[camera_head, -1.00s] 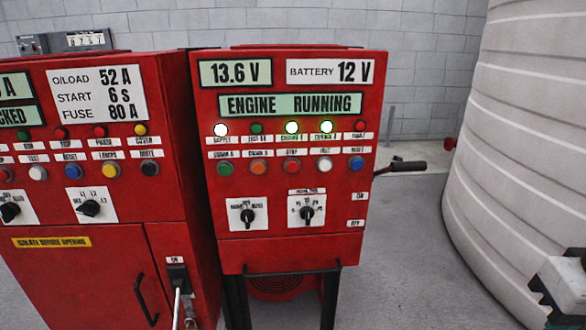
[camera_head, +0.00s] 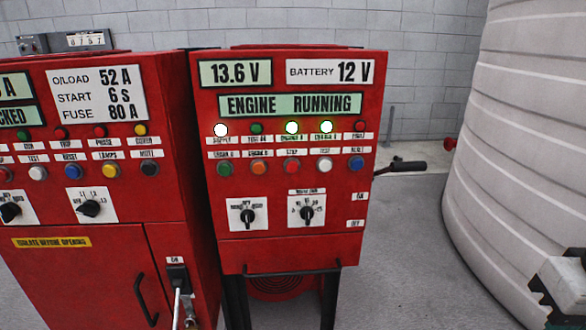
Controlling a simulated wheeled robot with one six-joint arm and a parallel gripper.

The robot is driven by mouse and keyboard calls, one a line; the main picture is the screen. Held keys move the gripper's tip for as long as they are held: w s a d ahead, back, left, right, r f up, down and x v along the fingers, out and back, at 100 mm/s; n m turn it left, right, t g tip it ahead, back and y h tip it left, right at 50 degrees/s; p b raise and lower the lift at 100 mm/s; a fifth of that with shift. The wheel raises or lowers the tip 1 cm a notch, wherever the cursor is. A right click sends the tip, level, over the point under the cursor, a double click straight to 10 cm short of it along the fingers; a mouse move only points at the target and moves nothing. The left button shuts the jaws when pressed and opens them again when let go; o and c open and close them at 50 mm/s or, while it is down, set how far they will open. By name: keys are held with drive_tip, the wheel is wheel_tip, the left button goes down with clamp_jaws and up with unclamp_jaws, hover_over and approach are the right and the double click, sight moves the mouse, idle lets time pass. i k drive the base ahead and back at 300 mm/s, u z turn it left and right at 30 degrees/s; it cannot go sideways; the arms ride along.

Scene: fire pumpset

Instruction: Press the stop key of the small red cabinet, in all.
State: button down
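The small red cabinet (camera_head: 340,239) stands upright on a dark frame in the middle of the view. Its display reads ENGINE RUNNING, under 13.6 V and BATTERY 12 V. The stop key (camera_head: 292,167) is the red round button in the middle of its key row, under a small white label. Green, orange, white and blue keys share that row. In the lamp row above, one white lamp and two green lamps are lit. Nothing covers the stop key. I cannot make out my gripper in this view.
A larger red cabinet (camera_head: 80,255) stands close at the left, with a lever (camera_head: 178,290) low on its front. A big pale ribbed tank (camera_head: 530,130) fills the right. A white and black part (camera_head: 562,283) shows at the lower right edge. Grey floor lies between.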

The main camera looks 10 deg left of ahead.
sight(292, 167)
drive_tip(key=k, duration=1)
drive_tip(key=u, duration=1.1)
drive_tip(key=i, duration=0.75)
drive_tip(key=z, duration=0.65)
